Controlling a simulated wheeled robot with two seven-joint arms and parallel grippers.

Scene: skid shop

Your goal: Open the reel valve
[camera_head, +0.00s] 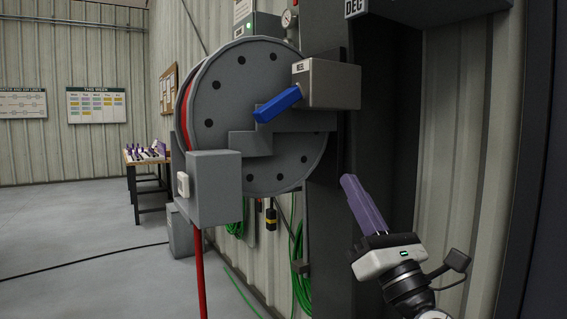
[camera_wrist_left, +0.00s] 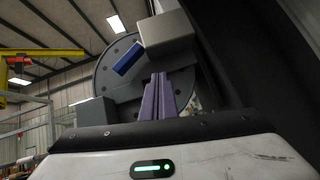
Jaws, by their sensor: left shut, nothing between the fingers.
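The reel valve's blue handle (camera_head: 278,104) sticks out from a grey box labelled REEL (camera_head: 332,84), slanting down to the left. The handle (camera_wrist_left: 127,58) and box (camera_wrist_left: 166,35) also show in the left wrist view, ahead of the fingers. My left gripper (camera_head: 348,181) has purple fingers that are shut and empty. It is below and to the right of the handle, apart from it. In the wrist view its fingers (camera_wrist_left: 159,77) point up toward the box and reel. My right gripper is in neither view.
The large grey hose reel (camera_head: 223,85) stands behind the handle. A grey box (camera_head: 217,190) juts out at its lower left, with a red hose (camera_head: 199,270) hanging below. A dark column (camera_head: 383,130) stands beside my gripper. Open floor (camera_head: 70,220) lies left.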

